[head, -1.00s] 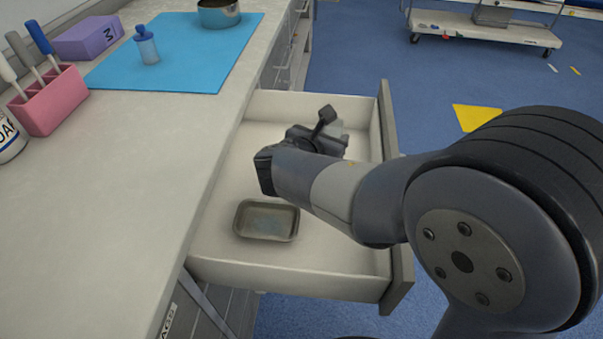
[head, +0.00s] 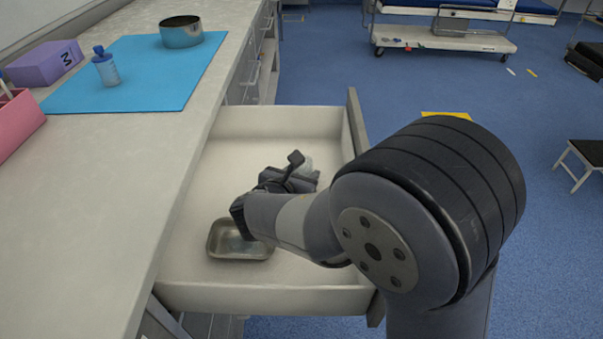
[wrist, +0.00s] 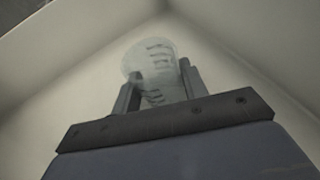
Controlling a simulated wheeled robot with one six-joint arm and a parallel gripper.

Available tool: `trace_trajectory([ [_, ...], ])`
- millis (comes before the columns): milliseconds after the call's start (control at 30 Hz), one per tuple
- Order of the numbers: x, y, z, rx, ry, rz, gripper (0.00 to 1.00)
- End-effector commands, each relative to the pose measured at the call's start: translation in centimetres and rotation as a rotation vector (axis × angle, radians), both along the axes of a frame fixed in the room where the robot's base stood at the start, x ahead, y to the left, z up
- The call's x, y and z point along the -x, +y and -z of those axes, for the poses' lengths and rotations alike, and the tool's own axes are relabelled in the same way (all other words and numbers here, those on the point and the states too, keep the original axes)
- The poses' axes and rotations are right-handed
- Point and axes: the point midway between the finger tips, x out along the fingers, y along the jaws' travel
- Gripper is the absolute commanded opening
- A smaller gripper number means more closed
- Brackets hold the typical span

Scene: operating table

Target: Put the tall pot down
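The tall pot (wrist: 158,68) is a translucent, pale cup with dark markings on its side. In the wrist view it stands between the two fingers of my gripper (wrist: 160,78), which appear closed against its sides. In the head view my gripper (head: 290,180) is over or inside the open drawer (head: 270,122), and only a small pale part of the pot (head: 306,164) shows behind it. Whether the pot's base touches the drawer floor cannot be told.
A small metal tray (head: 240,255) lies in the drawer's near left part, close to my arm. The counter (head: 120,190) runs along the left, with a blue mat (head: 150,80), a blue-capped bottle (head: 106,68), a metal bowl (head: 181,33) and a purple box (head: 45,62).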

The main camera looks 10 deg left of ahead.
Motion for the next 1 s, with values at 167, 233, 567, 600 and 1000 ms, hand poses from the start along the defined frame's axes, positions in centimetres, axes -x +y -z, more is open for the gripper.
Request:
trace_trajectory([
  [167, 0.0, 0.0, 0.0, 0.0, 0.0, 0.0, 0.56],
  [233, 0.0, 0.0, 0.0, 0.0, 0.0, 0.0, 0.62],
  [567, 0.0, 0.0, -0.6, -0.001, 0.0, 0.0, 0.62],
  [600, 0.4, 0.1, -0.8, -0.001, 0.0, -0.002, 0.62],
  [1000, 7.9, 1.3, -3.9, 0.0, 0.0, -0.004, 0.62],
])
